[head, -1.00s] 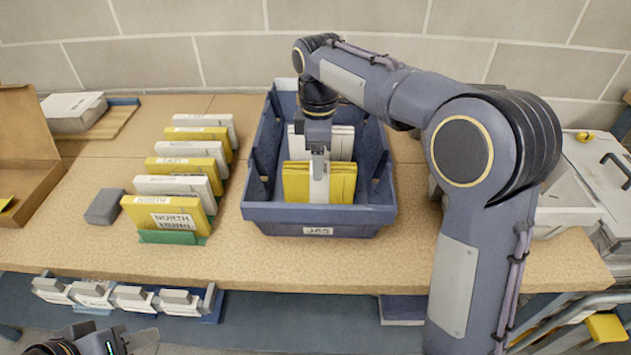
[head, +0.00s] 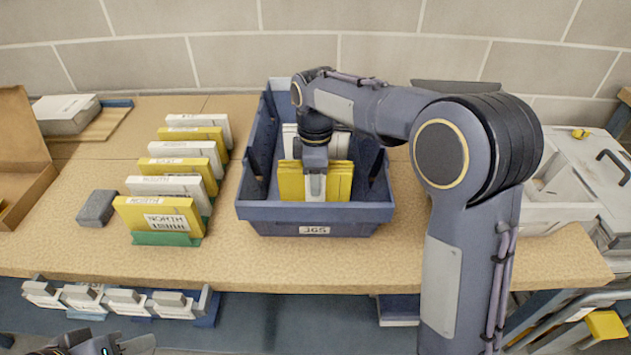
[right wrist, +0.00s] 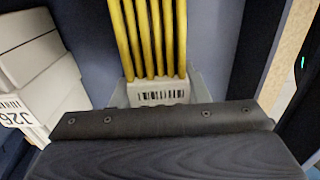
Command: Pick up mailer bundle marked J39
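Inside the blue tote, several yellow mailers (head: 341,180) stand as a bundle. In the right wrist view the yellow bundle (right wrist: 153,40) shows a pale band with a barcode; no J39 marking can be read. My right gripper (head: 315,185) reaches down into the tote at this bundle. In the right wrist view, grey finger parts flank the band, but their contact is hidden behind the dark gripper body. White mailers (head: 341,140) stand behind; in the wrist view a white bundle (right wrist: 35,65) has a partly legible label. My left gripper (head: 135,345) is at the bottom left edge, partly cut off.
The blue tote (head: 310,212) has high walls and a front label. Left of it stands a row of white and yellow mailers (head: 160,218), a grey block (head: 97,208) and an open cardboard box (head: 22,180). A white case (head: 578,170) is at the right.

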